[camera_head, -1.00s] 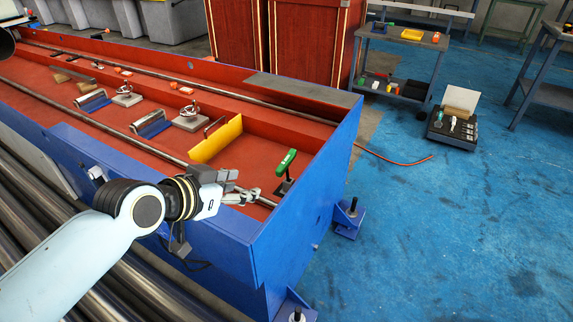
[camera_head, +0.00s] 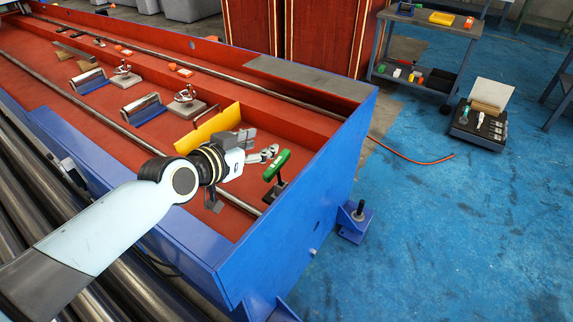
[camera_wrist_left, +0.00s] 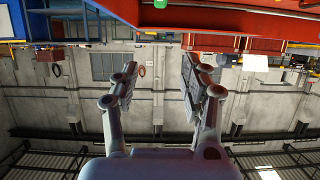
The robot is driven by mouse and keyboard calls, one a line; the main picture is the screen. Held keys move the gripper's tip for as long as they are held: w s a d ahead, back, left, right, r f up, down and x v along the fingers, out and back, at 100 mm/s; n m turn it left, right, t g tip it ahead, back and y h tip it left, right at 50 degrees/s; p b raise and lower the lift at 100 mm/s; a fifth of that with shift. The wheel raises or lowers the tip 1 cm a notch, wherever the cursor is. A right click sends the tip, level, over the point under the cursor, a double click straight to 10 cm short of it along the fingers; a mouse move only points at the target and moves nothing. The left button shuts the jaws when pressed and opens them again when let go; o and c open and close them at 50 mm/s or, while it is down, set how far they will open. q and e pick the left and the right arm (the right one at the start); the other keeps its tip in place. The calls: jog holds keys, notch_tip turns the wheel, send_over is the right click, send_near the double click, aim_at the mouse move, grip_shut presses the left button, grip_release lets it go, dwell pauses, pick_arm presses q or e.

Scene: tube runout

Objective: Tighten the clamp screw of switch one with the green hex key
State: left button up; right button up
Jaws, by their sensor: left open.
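The green hex key (camera_head: 277,165) has a T-shaped green handle and stands upright, slightly tilted, in a small dark block (camera_head: 275,190) near the right end of the red trough. My left gripper (camera_head: 268,153) is open and empty just left of the green handle, its fingers pointing toward it. In the head view I cannot tell whether they touch. In the left wrist view the open fingers (camera_wrist_left: 160,85) have nothing between them, and a sliver of green (camera_wrist_left: 160,3) shows at the top edge. I cannot tell which part is switch one or its clamp screw. My right gripper is not in view.
The trough's blue end wall (camera_head: 320,180) rises right of the key. A yellow plate (camera_head: 212,124) stands behind my left wrist. Clamp-like fixtures (camera_head: 188,105) sit further left inside the trough. A tool case (camera_head: 478,125) lies on the open blue floor at right.

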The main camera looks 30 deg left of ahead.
pick_arm(q)
jog(key=b, duration=0.6)
send_near(278, 165)
jog(key=x, duration=0.2)
jog(key=a+x, duration=0.1)
jog(key=x, duration=0.1)
jog(key=shift+d+f, duration=0.1)
jog(key=shift+f, duration=0.15)
jog(key=shift+w+f, duration=0.15)
jog(key=shift+f, duration=0.05)
jog(key=shift+w+f, duration=0.1)
jog(key=shift+w, duration=0.25)
jog(key=x, duration=0.2)
jog(key=b+x, duration=0.1)
jog(key=x, duration=0.1)
jog(key=b+x, duration=0.1)
jog(key=x, duration=0.1)
jog(key=shift+s+f, duration=0.15)
jog(key=shift+f, duration=0.1)
jog(key=shift+w, duration=0.35)
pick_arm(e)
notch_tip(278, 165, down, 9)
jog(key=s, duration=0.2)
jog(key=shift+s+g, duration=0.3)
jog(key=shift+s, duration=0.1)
pick_arm(q)
grip_shut()
